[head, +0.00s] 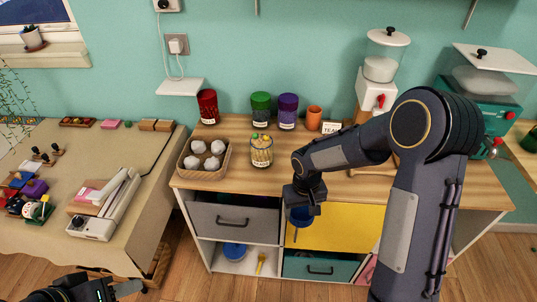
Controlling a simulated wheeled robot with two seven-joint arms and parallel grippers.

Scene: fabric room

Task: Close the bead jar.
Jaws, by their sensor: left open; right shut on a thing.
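The bead jar (261,151) is a clear, labelled jar with multicoloured beads showing at its top. It stands upright near the front of the wooden counter, with no lid visible on it. My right gripper (302,208) is shut on a blue round thing (300,216) that looks like a lid, in front of the counter edge, below and right of the jar. Its shape is partly hidden by the fingers. My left gripper (125,289) is open and empty at the bottom left, low beside the cloth-covered table and away from the jar.
A basket (182,160) of white balls stands just left of the jar. Red (208,106), green (261,107) and purple (288,112) canisters and an orange cup (314,118) stand behind. A blue round item (235,249) lies on the lower shelf. My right arm hides much of the counter's right side.

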